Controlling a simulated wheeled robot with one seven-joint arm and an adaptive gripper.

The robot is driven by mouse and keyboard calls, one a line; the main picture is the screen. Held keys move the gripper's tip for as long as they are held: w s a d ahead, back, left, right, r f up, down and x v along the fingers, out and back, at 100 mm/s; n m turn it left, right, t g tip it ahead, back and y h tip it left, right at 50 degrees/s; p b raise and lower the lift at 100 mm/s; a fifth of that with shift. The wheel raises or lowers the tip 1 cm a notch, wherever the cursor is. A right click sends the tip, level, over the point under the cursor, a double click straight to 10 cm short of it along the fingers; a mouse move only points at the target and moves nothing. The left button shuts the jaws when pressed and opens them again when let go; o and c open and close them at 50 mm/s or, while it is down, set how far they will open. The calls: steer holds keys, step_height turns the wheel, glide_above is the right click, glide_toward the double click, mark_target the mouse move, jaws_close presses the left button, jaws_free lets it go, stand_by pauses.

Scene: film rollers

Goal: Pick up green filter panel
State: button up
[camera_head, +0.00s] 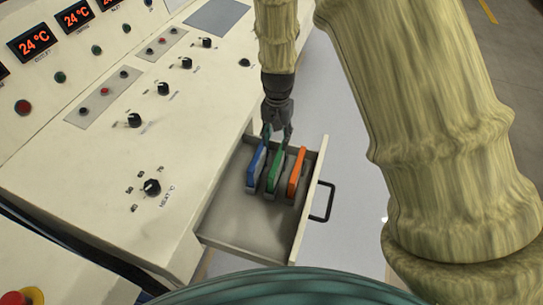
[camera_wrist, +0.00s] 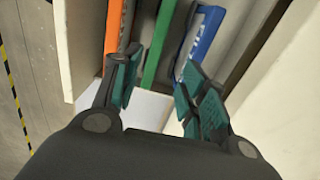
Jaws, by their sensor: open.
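The green filter panel (camera_head: 275,169) stands on edge in the open drawer, between a blue panel (camera_head: 256,166) and an orange panel (camera_head: 297,172). My gripper (camera_head: 277,132) points down over the far end of the panels, above the green one. In the wrist view my gripper (camera_wrist: 155,88) is open, with a teal-padded finger on each side. The green panel (camera_wrist: 158,45) shows between the fingers there, with the orange panel (camera_wrist: 113,35) at left and the blue panel (camera_wrist: 200,40) at right. I cannot tell whether a finger touches any panel.
The drawer (camera_head: 243,230) extends from the cream control console (camera_head: 90,175), with a black handle (camera_head: 322,202) on its right front. The near part of the drawer is empty. Knobs such as the near one (camera_head: 152,187) stand up from the console top.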

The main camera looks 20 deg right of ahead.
mark_target(278, 159)
steer(key=shift+s+f, duration=0.15)
steer(key=shift+f, duration=0.25)
steer(key=shift+s+f+p, duration=0.3)
steer(key=shift+s+f, duration=0.65)
steer(key=shift+s+d, duration=0.1)
steer(key=shift+s, duration=0.25)
steer(key=w+f, duration=0.2)
steer(key=shift+f, duration=0.3)
steer(key=shift+f+p, duration=0.25)
steer(key=shift+p, duration=0.05)
steer(key=shift+s+f+p, duration=0.3)
steer(key=shift+s+f, duration=0.15)
steer(key=shift+f, duration=0.05)
steer(key=shift+w+f, duration=0.15)
steer(key=shift+f, duration=0.6)
steer(key=shift+w+f, duration=0.1)
steer(key=shift+f, duration=0.65)
steer(key=shift+s, duration=0.1)
